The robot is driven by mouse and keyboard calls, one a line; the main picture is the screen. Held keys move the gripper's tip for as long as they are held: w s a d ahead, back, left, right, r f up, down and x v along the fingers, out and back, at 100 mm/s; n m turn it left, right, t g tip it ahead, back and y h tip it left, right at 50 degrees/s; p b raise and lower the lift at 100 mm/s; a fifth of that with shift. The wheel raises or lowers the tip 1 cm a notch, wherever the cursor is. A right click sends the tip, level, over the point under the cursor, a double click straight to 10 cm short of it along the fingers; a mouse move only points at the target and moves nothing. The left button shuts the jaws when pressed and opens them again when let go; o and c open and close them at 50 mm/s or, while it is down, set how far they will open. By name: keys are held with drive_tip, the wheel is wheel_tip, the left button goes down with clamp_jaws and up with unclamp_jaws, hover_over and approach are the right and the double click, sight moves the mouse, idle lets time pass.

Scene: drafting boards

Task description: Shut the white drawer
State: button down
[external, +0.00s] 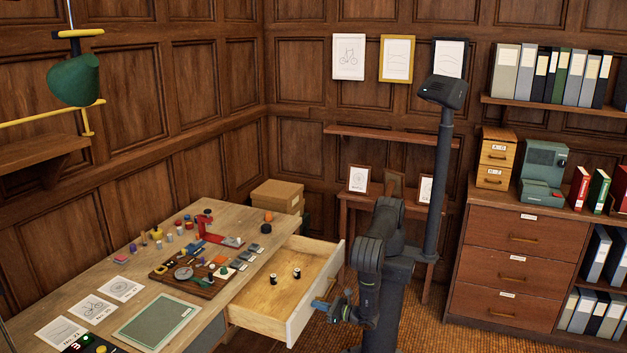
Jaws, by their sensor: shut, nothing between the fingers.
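The white drawer (317,289) stands pulled out from the right side of the wooden desk (68,290). Its pale front panel faces right, and its light wood floor is visible. Two small black-and-white cylinders (297,273) stand inside it. My gripper (320,304) is shut and empty, at the outer face of the drawer front near its near end. I cannot tell whether its tips touch the panel. My arm stands to the right of the drawer and hides none of its inside.
A tool board (186,274) and several small coloured objects lie on the desk, with a green mat (157,322) in front. A cardboard box (277,196) sits behind the drawer. A brown drawer cabinet (511,262) stands at the right. Orange carpet shows between it and my arm.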

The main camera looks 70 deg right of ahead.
drive_tip(key=w, duration=2.7)
drive_tip(key=shift+w, duration=0.15)
drive_tip(key=shift+w+r, duration=0.1)
drive_tip(key=shift+w, duration=0.2)
drive_tip(key=s, duration=1.4)
drive_tip(key=shift+s, duration=0.4)
drive_tip(key=shift+w, duration=0.15)
drive_tip(key=w, duration=1.3)
drive_tip(key=shift+w, duration=0.45)
